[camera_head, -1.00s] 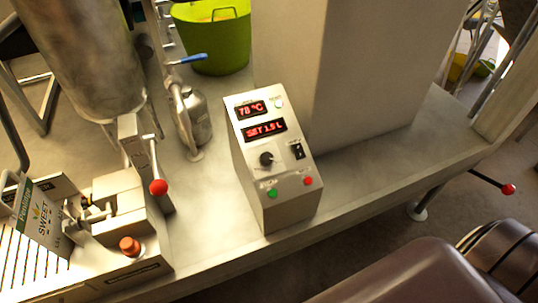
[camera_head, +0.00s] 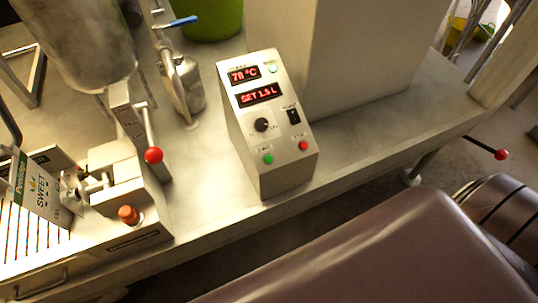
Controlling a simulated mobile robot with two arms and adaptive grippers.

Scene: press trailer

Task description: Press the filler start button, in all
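A metal control box (camera_head: 267,125) stands on the steel table in the middle of the head view. Its sloped face has a red display reading 78 °C (camera_head: 245,73), a second reading SET 1.5 L (camera_head: 260,94), a black knob (camera_head: 262,125) and a black switch (camera_head: 293,116). At the bottom of the face are a green button (camera_head: 268,159) on the left and a red button (camera_head: 303,145) on the right. Their small labels are too small to read. Nothing touches or covers either button. Neither gripper is in view.
Left are a filling station with an orange-red knob (camera_head: 129,215), a red-ball lever (camera_head: 153,155) and a carton marked SWEET (camera_head: 38,185). A steel tank (camera_head: 80,40) and blue-handled valve (camera_head: 180,22) stand behind. A tall pale housing (camera_head: 345,50) rises behind the box.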

